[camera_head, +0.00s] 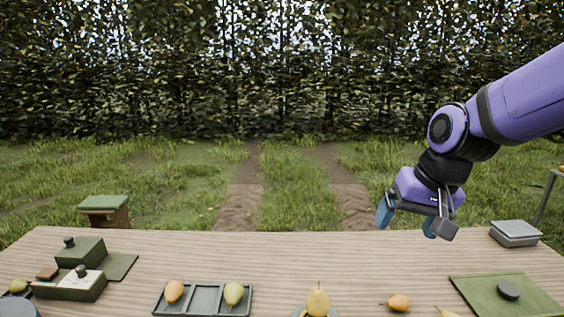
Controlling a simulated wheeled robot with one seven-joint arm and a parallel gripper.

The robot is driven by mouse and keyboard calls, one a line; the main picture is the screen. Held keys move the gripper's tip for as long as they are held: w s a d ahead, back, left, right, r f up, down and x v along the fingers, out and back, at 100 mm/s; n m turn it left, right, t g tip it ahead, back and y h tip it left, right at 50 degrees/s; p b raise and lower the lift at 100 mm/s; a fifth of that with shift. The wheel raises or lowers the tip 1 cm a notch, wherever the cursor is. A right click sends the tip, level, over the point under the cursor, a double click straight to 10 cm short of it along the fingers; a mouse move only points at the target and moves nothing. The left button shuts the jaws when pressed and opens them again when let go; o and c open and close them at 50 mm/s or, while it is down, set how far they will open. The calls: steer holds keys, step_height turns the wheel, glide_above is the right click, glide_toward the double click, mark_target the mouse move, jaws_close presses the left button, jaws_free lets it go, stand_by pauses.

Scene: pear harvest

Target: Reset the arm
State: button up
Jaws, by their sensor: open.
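My gripper (408,226) hangs from my purple arm at the right, above the far right part of the wooden table (270,260). A yellow pear (318,301) stands upright near the front middle. An orange pear (398,302) lies to its right.
A green mat (507,296) with a dark round disc (509,290) lies at the front right. A grey box (514,233) sits at the right edge. The table's back middle is clear.

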steer(key=s+d+r+t+h, duration=0.1)
steer(key=s+d+r, duration=0.3)
steer(key=s, duration=0.3)
steer(key=s+d+r+n+t+h, duration=0.1)
steer(key=s+d+r, duration=0.2)
steer(key=s, duration=0.3)
steer(key=shift+s+d+r+t, duration=0.3)
steer(key=shift+s+d+r, duration=0.1)
steer(key=shift+d, duration=0.25)
